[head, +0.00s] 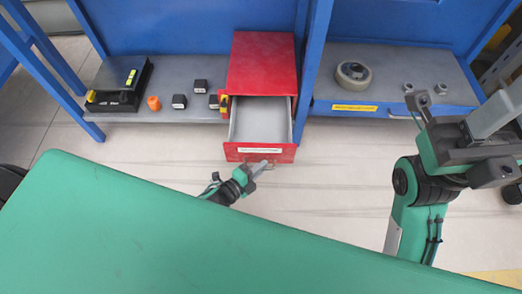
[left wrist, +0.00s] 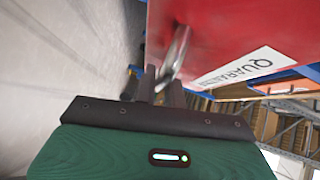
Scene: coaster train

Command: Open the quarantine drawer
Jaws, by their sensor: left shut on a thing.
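The red quarantine drawer (head: 259,152) is pulled out from its red cabinet (head: 262,65), and its grey inside shows empty in the head view. Its red front with the white label fills the upper right of the left wrist view (left wrist: 215,40). My left gripper (head: 260,168) is at the drawer front, shut on the metal handle (left wrist: 177,55). The fingers partly hide the handle. My right gripper (head: 462,135) is raised at the right of the head view, away from the drawer. The state of its fingers is unclear.
A grey shelf (head: 190,75) left of the cabinet holds a black tray (head: 118,85), an orange piece (head: 153,103) and several small black blocks. A round grey-beige part (head: 353,75) sits on the right bench. A green surface (head: 150,230) fills the foreground. Floor lies clear before the drawer.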

